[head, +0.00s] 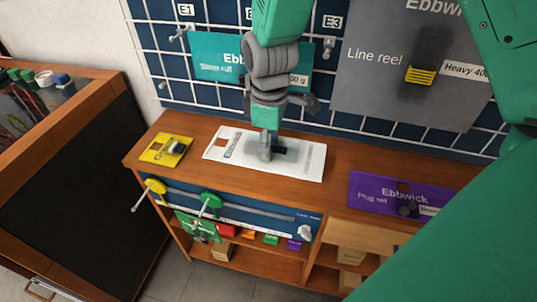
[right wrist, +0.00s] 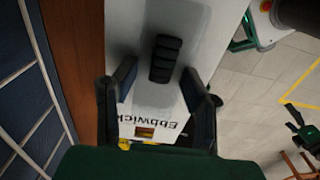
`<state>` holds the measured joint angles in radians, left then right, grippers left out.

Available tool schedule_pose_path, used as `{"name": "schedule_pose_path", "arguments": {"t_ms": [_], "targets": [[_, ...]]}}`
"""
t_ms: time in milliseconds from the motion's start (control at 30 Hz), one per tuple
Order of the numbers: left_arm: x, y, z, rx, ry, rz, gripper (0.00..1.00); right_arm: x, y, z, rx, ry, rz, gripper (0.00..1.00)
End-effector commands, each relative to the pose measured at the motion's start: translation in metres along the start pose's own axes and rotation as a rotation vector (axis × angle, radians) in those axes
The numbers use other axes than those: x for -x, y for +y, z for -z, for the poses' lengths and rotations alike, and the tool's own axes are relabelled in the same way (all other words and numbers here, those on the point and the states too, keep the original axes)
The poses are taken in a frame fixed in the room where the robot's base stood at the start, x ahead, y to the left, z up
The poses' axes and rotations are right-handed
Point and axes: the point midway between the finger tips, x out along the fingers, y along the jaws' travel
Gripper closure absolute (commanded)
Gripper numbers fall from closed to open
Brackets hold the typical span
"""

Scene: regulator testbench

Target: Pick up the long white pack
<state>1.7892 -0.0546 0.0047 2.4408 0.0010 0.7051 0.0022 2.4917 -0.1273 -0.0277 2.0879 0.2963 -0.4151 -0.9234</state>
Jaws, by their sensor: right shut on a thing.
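The long white pack (head: 309,158) with "Ebbwick" lettering is on the wooden cabinet top, in the middle of the head view. My right gripper (head: 268,149) points down at its middle and is shut on it. In the right wrist view the white pack (right wrist: 210,40) fills the space beyond my right gripper (right wrist: 156,86), with a finger on either side. A dark ribbed piece (right wrist: 165,58) shows on the pack's face. I cannot tell whether the pack is clear of the top. My left gripper is not in view.
A yellow pack (head: 158,149) lies left and a purple pack (head: 375,190) right on the cabinet top (head: 335,180). A rail with yellow (head: 155,186) and green knobs runs along the front. A blue grid wall with hanging packs stands behind. A dark panel (head: 80,180) is left.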

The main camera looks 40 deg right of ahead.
Motion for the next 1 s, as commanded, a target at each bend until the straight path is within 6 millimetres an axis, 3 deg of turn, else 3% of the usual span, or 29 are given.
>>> {"name": "schedule_pose_path", "arguments": {"t_ms": [200,467,800,1000], "targets": [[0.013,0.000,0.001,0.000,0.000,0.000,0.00,0.046,0.001,0.000,0.001,0.002,-0.002,0.92],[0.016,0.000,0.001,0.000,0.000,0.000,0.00,0.041,-0.060,-0.001,0.005,-0.004,0.000,0.92],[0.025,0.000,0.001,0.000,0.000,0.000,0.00,0.041,-0.151,0.000,0.006,-0.003,-0.005,0.92],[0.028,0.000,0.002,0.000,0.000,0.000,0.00,0.041,-0.181,0.001,0.007,0.000,-0.005,0.92]]}}
